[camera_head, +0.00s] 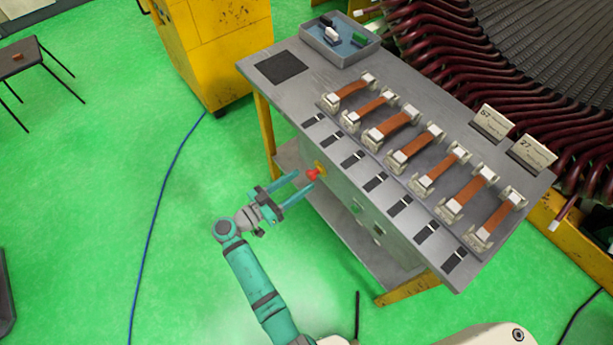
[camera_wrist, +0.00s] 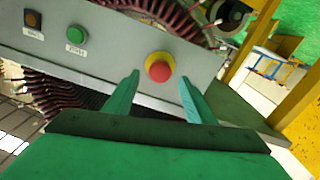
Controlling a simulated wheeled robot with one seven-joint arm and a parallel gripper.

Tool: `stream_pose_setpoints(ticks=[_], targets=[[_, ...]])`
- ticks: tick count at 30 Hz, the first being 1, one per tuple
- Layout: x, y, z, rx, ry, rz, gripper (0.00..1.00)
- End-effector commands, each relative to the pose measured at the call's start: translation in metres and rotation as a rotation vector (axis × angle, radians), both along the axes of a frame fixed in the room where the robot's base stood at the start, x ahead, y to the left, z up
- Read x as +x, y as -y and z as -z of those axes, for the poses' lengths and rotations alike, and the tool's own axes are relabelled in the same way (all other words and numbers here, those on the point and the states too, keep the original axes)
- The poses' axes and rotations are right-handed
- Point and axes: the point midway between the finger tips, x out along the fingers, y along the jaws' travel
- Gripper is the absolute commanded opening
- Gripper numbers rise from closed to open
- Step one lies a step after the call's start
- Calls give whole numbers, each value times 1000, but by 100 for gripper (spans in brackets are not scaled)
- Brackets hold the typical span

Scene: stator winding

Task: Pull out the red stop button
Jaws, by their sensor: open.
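The red stop button (camera_head: 313,174) sits on a yellow base on the front panel of the grey workbench. In the wrist view the red button (camera_wrist: 159,71) is above and between my two green fingertips, with its yellow ring around it. My gripper (camera_head: 297,188) is open and empty, its fingers pointing at the button from the left. In the wrist view my gripper (camera_wrist: 158,88) shows a clear gap between the fingers. I cannot tell whether either finger touches the button.
A green button (camera_wrist: 76,34) and a black switch (camera_wrist: 32,18) share the panel (camera_wrist: 115,45). The grey workbench top (camera_head: 300,85) holds a row of copper pieces in clamps and a blue-grey tray (camera_head: 313,38). A yellow cabinet (camera_head: 215,50) stands behind.

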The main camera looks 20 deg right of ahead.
Motion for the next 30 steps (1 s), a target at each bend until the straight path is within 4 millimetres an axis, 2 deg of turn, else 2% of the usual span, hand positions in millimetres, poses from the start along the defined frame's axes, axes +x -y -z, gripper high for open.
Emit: stream_pose_setpoints(ticks=[3, 6, 12, 30], targets=[[-7, -23, 0, 0, 0, -4, 50], [-13, -37, 0, 0, 0, -3, 50], [-20, -55, 0, 0, 0, -2, 50], [-21, -58, 0, 0, 0, 0, 50]])
